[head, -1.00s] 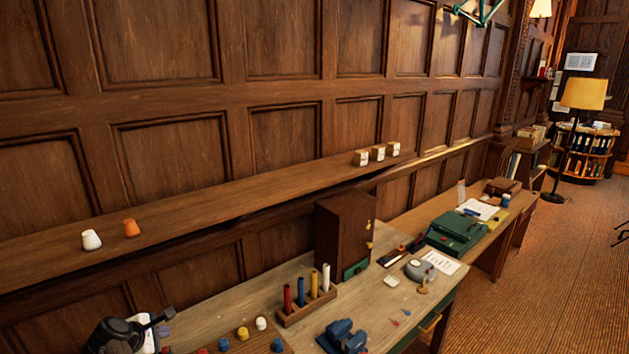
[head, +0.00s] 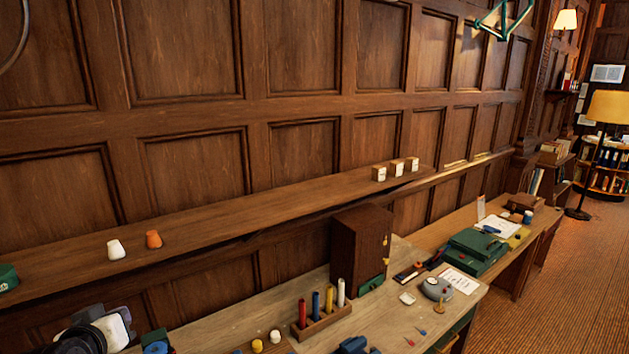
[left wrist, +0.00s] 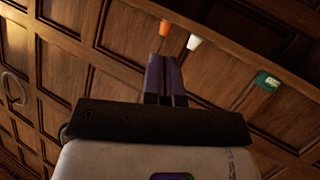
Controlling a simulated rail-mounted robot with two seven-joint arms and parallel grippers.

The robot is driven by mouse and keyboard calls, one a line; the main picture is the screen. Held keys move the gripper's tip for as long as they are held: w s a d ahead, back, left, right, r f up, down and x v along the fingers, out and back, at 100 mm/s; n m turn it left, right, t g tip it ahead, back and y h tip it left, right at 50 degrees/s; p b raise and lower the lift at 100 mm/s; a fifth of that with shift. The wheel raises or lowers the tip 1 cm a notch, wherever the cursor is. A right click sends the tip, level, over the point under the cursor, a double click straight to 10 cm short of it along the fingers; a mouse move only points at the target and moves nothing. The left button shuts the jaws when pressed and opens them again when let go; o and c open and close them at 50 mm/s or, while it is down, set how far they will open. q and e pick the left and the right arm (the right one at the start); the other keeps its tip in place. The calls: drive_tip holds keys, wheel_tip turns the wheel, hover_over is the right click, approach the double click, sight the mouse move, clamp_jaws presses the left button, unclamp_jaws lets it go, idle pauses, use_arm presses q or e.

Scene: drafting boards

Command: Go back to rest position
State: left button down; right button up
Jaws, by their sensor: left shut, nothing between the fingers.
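My left gripper (left wrist: 165,62) shows in the left wrist view with its two dark purple fingers together and nothing between them. It points toward the panelled wall and shelf, apart from the cups there. In the head view, part of my left arm (head: 95,331), dark and white, is at the lower left corner over the desk. Its fingertips cannot be made out there. My right gripper is not in view.
The wall shelf (head: 230,217) holds a white cup (head: 116,249), an orange cup (head: 153,239), a green tin (head: 8,278) and three small boxes (head: 396,169). The desk below holds a wooden cabinet (head: 358,248) and a rack of coloured tubes (head: 322,320).

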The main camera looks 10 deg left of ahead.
use_arm(q)
drive_tip(key=s+d+f+m+g+h+p, duration=0.25)
drive_tip(key=s+d+f+m, duration=0.35)
drive_tip(key=s+d+f, duration=0.8)
drive_tip(key=s+d+f+m+g+p, duration=0.1)
drive_tip(key=s+d+f+g+p, duration=0.1)
drive_tip(key=s+f, duration=0.4)
drive_tip(key=s+d+f+m+g+p, duration=0.1)
drive_tip(key=s+f+g, duration=0.4)
drive_tip(key=s, duration=0.8)
drive_tip(key=shift+s+d+f+h+p, duration=0.2)
drive_tip(key=shift+d+f+h+p, duration=0.3)
drive_tip(key=shift+d+f, duration=0.35)
drive_tip(key=shift+w+a+f, duration=0.1)
drive_tip(key=shift+a, duration=0.05)
